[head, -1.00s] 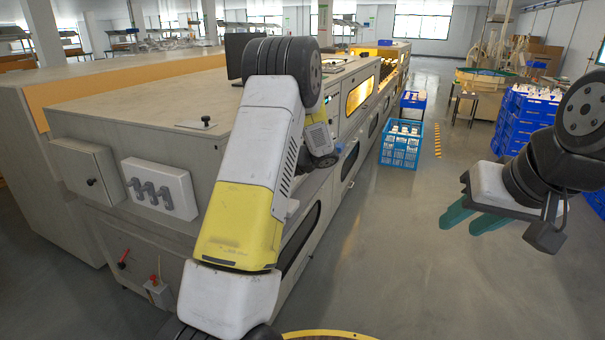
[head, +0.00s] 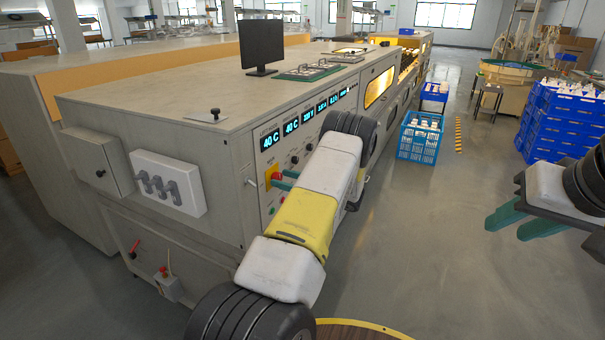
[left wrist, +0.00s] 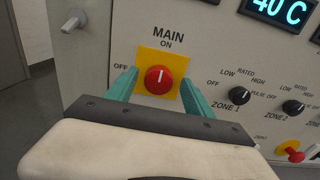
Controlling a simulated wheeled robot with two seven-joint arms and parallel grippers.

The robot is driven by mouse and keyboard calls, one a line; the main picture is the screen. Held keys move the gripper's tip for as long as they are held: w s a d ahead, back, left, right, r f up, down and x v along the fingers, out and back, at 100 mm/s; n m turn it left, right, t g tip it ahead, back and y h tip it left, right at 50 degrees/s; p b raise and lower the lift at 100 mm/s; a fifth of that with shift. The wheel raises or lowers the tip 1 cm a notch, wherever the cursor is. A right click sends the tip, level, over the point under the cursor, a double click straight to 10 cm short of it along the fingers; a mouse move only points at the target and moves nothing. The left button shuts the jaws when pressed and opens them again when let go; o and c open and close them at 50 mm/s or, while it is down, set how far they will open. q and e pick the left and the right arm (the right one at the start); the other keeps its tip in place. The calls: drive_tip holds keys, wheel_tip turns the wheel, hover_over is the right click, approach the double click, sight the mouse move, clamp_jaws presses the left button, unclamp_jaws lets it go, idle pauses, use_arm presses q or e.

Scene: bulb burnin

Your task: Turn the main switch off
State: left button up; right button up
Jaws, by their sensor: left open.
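The main switch is a red round knob (left wrist: 159,79) on a yellow plate (left wrist: 171,60) in the left wrist view. Its white mark points up toward ON; OFF is printed to its left. My left gripper (left wrist: 158,84) is open, its two green fingers on either side of the knob; I cannot tell whether they touch it. In the head view the yellow plate (head: 270,172) shows at the panel's left end, with my left gripper (head: 281,179) at it and the knob partly hidden. My right gripper (head: 514,222) is open and empty over the floor at the right.
The panel carries smaller black knobs (left wrist: 239,95) and a red button (left wrist: 296,156) right of the switch. Lit displays (head: 291,125) sit above. A handle (left wrist: 73,21) sticks out at upper left. A blue crate (head: 419,138) stands on the floor; the aisle is clear.

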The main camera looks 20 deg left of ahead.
use_arm(q)
drive_tip(key=shift+a, duration=0.75)
clamp_jaws()
